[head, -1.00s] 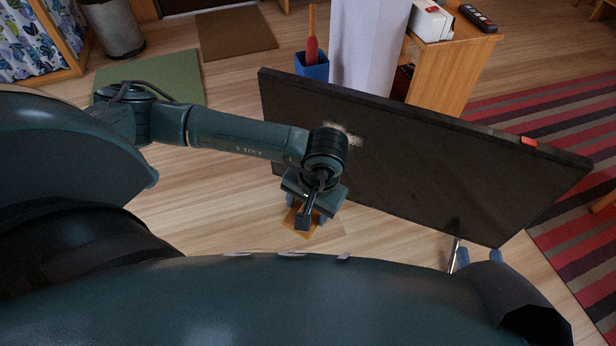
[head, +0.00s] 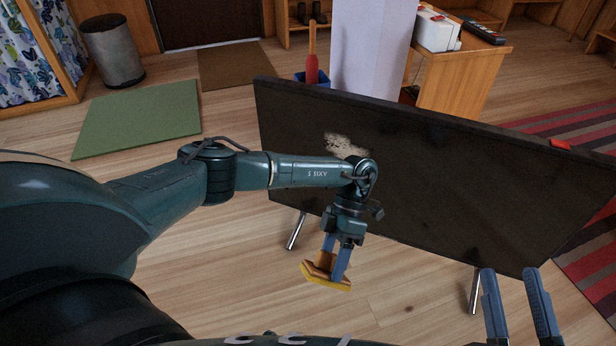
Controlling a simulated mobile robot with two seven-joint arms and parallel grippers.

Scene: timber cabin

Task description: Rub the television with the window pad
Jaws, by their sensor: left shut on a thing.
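The television (head: 430,190) is a wide dark panel standing on short metal legs, in the middle and right of the head view. A pale, patchy smudge (head: 345,146) shows on the upper left of its face. My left gripper (head: 331,266) is in front of the television's lower left part, pointing down. It is shut on the window pad (head: 325,278), an orange-brown block with a yellow underside. The pad appears apart from the screen, below and in front of the smudge. My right gripper (head: 510,274) shows two spread fingers at the bottom right, open and empty.
A white pillar (head: 368,50), a blue holder (head: 312,80) with a red-handled tool, and a wooden cabinet (head: 465,70) stand behind the television. A green mat (head: 140,118) and a bin (head: 113,50) are at the left. Wooden floor lies open in front.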

